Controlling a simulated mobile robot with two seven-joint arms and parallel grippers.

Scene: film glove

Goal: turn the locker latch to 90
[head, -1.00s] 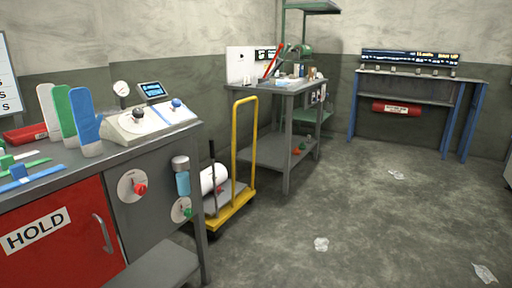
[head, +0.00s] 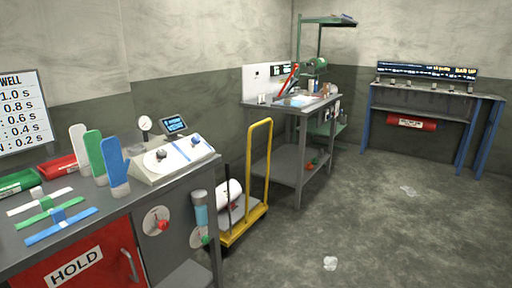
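A red locker door (head: 100,272) marked HOLD is at the bottom left under the workbench, with a grey bar handle (head: 129,265) near its right edge. The door looks shut; its lower part is cut off by the picture edge. Right of it, on the grey bench front, is a round white dial with a red knob (head: 163,226). Lower right is a second dial with a green knob (head: 206,239), partly behind a blue-and-grey cylinder (head: 200,212). I cannot tell which part is the latch. Neither of my grippers is in view.
The bench top (head: 140,199) carries upright glove forms, colored strips, trays and a sloped control box (head: 172,158). A yellow-framed cart (head: 259,165) stands right of the bench, then a grey table (head: 277,171). The concrete floor (head: 370,220) at right is mostly open, with small scraps.

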